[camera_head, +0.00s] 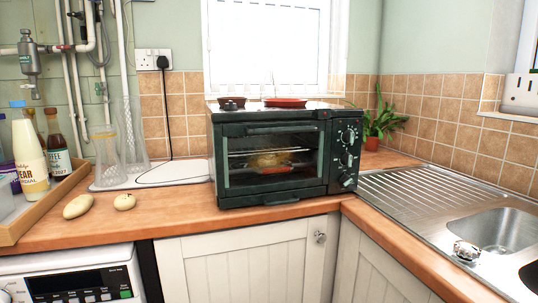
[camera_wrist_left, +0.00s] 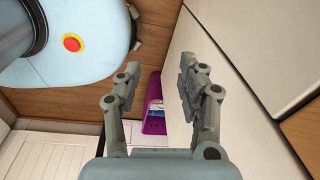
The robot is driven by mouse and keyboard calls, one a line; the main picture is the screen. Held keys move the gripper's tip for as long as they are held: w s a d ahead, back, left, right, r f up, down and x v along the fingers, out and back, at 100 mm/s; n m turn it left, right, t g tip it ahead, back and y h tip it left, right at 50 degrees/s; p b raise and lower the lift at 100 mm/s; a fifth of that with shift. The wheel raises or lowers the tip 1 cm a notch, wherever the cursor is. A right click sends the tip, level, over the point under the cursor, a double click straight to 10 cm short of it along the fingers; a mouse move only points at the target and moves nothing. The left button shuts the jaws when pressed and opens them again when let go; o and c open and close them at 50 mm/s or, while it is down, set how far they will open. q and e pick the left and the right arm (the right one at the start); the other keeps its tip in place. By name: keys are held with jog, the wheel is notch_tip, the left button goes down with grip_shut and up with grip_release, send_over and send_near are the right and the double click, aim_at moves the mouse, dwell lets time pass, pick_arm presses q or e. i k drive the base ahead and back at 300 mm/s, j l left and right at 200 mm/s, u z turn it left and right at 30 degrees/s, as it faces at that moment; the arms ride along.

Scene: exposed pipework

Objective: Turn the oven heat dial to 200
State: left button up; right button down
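The dark toaster oven (camera_head: 272,153) stands on the wooden counter in the head view, door shut, with food visible behind the glass. Its control panel on the right has several round dials in a column: a top dial (camera_head: 348,136), a middle dial (camera_head: 347,159) and a bottom dial (camera_head: 347,181). The markings are too small to read, so I cannot tell which dial sets heat. My left gripper (camera_wrist_left: 158,92) is open and empty in the left wrist view, away from the oven. My right gripper is in neither view.
A steel sink (camera_head: 497,230) with drainer lies right of the oven, a potted plant (camera_head: 378,122) behind it. Two potatoes (camera_head: 78,206) and a wooden tray (camera_head: 45,213) with bottles are at left. A purple container (camera_wrist_left: 154,108) shows low in the wrist view. The counter before the oven is clear.

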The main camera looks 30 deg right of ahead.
aim_at(347, 159)
jog(key=z, duration=1.4)
